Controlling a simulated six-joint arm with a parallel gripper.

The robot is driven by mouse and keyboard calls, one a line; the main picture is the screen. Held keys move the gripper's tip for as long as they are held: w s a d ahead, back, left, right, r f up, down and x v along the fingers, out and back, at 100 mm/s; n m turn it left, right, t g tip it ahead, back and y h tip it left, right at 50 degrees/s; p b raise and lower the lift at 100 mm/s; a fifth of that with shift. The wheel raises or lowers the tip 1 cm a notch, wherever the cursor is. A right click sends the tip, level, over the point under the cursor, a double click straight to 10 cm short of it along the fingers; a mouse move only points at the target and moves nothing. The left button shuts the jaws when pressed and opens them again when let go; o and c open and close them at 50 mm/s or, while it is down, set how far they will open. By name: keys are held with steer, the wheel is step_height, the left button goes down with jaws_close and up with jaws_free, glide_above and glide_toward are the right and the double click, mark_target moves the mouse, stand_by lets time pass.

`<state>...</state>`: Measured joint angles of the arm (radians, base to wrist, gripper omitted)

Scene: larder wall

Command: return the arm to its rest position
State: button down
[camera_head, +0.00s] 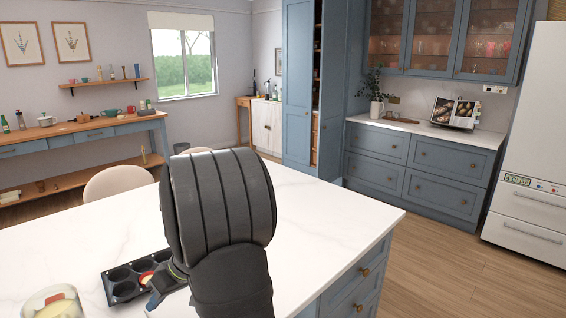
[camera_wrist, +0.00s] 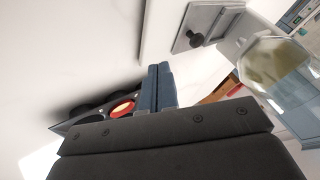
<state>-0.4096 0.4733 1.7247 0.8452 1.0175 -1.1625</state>
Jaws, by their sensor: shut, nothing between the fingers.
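My gripper (camera_wrist: 158,86) shows in the wrist view with its blue fingers pressed together and nothing between them. In the head view my gripper (camera_head: 156,296) is low on the left, partly hidden behind my dark arm, above the white marble countertop (camera_head: 330,212). It is beside a dark muffin tin (camera_head: 117,275), which also shows in the wrist view behind the fingers (camera_wrist: 68,129). One cup of the tin holds a red-rimmed item (camera_wrist: 122,107). I cannot tell the exact height of the fingers above the counter.
A glass container with pale yellow contents (camera_head: 52,304) stands at the lower left; a glass container (camera_wrist: 272,72) shows in the wrist view. A grey plate with a black knob (camera_wrist: 208,27) is near it. A chair (camera_head: 118,183) stands behind the island. The countertop's right side is clear.

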steer(key=x, duration=0.3)
steer(key=shift+s+a+f, duration=0.1)
steer(key=shift+a+f, duration=0.1)
steer(key=shift+f, duration=0.1)
steer(key=shift+s+a+f, duration=0.2)
steer(key=shift+s+a, duration=0.95)
steer(key=shift+a, duration=0.05)
steer(key=shift+s+a+r, duration=0.1)
steer(key=shift+s+a, duration=0.25)
steer(key=shift+s, duration=0.15)
